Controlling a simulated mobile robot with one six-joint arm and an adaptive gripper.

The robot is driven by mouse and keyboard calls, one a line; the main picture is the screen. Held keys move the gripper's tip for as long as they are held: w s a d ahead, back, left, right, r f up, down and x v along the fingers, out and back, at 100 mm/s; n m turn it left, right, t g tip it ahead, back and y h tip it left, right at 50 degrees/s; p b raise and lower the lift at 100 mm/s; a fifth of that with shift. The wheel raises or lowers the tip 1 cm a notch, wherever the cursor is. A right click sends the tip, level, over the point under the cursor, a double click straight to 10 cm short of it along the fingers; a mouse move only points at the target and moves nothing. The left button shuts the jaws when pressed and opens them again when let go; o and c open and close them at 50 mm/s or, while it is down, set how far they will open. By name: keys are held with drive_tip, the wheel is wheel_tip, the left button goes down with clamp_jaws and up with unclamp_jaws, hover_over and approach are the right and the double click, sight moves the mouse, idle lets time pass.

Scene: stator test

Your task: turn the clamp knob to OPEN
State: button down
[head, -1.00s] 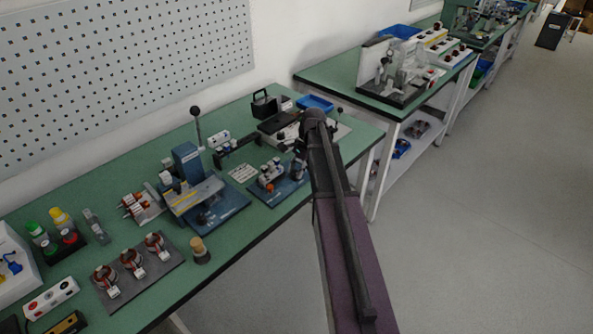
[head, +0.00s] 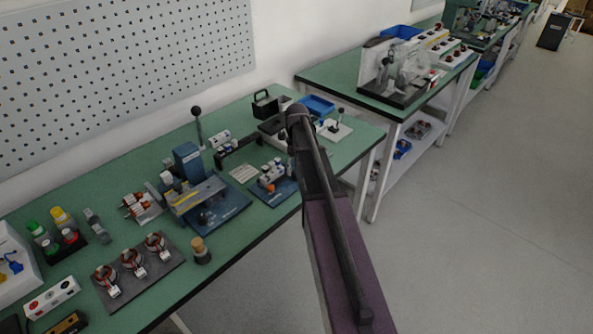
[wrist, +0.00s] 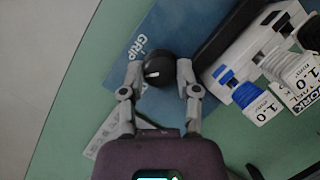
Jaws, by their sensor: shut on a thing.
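In the wrist view the black round clamp knob (wrist: 158,68) sits over a blue plate (wrist: 205,22) with white lettering, of which "GRIP" shows. My gripper (wrist: 158,76) has one finger on each side of the knob and is shut on it. A pale mark shows on the knob's top, but I cannot read its setting. In the head view my arm covers the gripper and the knob; a small blue-based fixture (head: 284,194) stands just left of the arm.
In the wrist view, blue and white parts with "1.0 mm" tags (wrist: 262,106) stand close on the right. The green bench (head: 100,210) holds a blue lever press (head: 188,160), a wooden-topped peg (head: 200,250) and a plate with several copper-wound parts (head: 150,278). The bench's front edge is near.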

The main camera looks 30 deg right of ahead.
drive_tip(key=n+h, duration=0.1)
drive_tip(key=n, duration=0.3)
drive_tip(key=shift+s+a+n+g+h, duration=0.1)
drive_tip(key=shift+a+n+g+h, duration=0.05)
drive_tip(key=shift+n+g+h, duration=0.2)
drive_tip(key=shift+n+h, duration=0.65)
drive_tip(key=shift+n, duration=0.9)
drive_tip(key=shift+c, duration=1.7)
unclamp_jaws()
drive_tip(key=shift+m, duration=0.4)
